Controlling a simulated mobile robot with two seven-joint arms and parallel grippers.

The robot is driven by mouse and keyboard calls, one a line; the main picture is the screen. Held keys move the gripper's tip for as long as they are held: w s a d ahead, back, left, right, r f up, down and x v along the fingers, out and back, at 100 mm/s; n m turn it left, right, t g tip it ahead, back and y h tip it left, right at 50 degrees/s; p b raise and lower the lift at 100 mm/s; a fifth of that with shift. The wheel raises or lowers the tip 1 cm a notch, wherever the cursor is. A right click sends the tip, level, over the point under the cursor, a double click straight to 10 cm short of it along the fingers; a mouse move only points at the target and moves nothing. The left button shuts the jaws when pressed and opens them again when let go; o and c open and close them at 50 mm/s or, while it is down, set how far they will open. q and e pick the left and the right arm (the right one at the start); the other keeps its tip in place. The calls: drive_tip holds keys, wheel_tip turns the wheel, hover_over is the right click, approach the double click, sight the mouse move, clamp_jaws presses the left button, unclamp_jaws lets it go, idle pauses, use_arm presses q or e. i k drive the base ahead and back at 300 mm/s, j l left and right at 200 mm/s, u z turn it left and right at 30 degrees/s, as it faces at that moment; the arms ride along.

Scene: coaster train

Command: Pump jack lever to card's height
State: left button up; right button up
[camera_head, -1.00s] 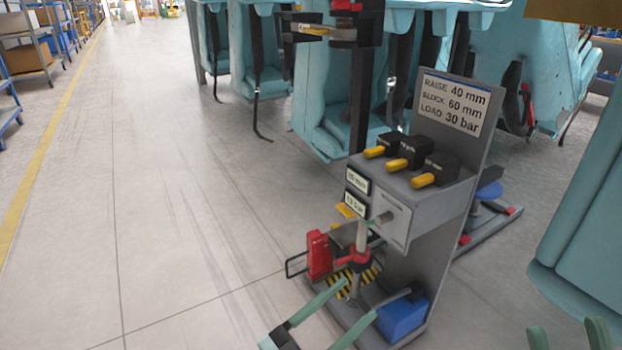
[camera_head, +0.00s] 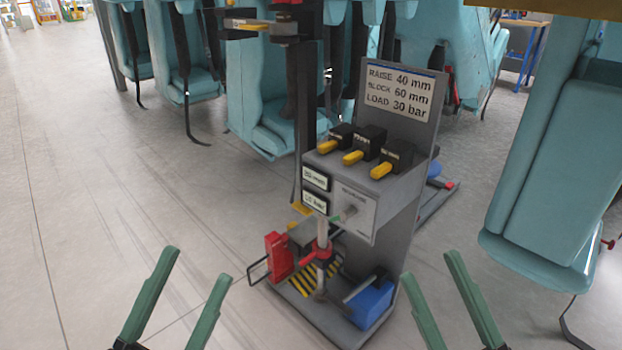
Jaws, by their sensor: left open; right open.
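The white card (camera_head: 399,91) on the grey stand reads RAISE 40 mm, BLOCK 60 mm, LOAD 30 bar. Below it are two small displays, the upper in mm (camera_head: 315,178) and the lower in bar (camera_head: 314,202); their digits are too blurred to read surely. The jack (camera_head: 322,258), a pale post with a red collar, stands on the stand's base. A blue unit with a dark and grey lever-like bar (camera_head: 362,286) sits to its right. My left gripper (camera_head: 198,264) is open and empty, left of the stand. My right gripper (camera_head: 430,264) is open and empty, right of the blue unit.
Three black blocks with yellow handles (camera_head: 353,157) sit on the stand's shelf. A red box (camera_head: 279,256) stands at the base's left. Teal train seats (camera_head: 555,175) hang at the right and behind. Open floor (camera_head: 110,190) lies to the left.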

sight(340, 305)
drive_tip(key=i+j+z, duration=0.1)
drive_tip(key=z, duration=0.35)
drive_tip(key=j+z, duration=0.2)
drive_tip(key=z, duration=0.25)
drive_tip(key=i+j+z, duration=0.1)
drive_tip(key=j+z, duration=0.4)
drive_tip(key=j, duration=0.4)
drive_tip(key=j+z, duration=0.15)
drive_tip(key=j, duration=0.75)
drive_tip(key=i+j, duration=0.15)
drive_tip(key=j, duration=0.2)
drive_tip(key=i+j, duration=0.15)
drive_tip(key=j, duration=0.2)
drive_tip(key=i+j, duration=0.1)
drive_tip(key=j, duration=0.25)
